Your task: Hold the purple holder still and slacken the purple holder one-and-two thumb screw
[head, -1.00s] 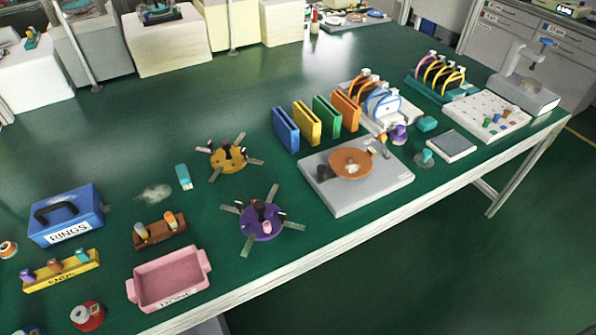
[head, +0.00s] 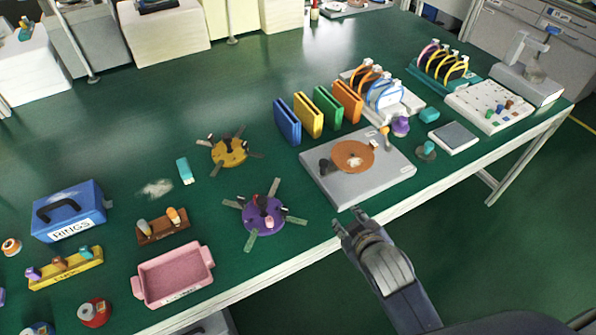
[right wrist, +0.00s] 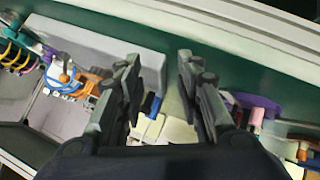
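The purple holder (head: 262,217) lies on the green bench top, a round purple disc with several grey-green strips sticking out and small dark and pink parts on top. I cannot tell which part is the one-and-two thumb screw. In the right wrist view the purple holder (right wrist: 262,104) shows at the right, partly behind a finger. My right gripper (head: 346,216) is at the bench's front edge, to the right of the holder and apart from it. In the right wrist view its two fingers (right wrist: 160,72) are spread with nothing between them. My left gripper is not in view.
A yellow holder (head: 229,152) sits behind the purple one. The grey plate with an orange disc (head: 318,185) stands to the right. A pink tray (head: 140,290) and a brown block (head: 150,238) are at left. Bare bench lies around the purple holder.

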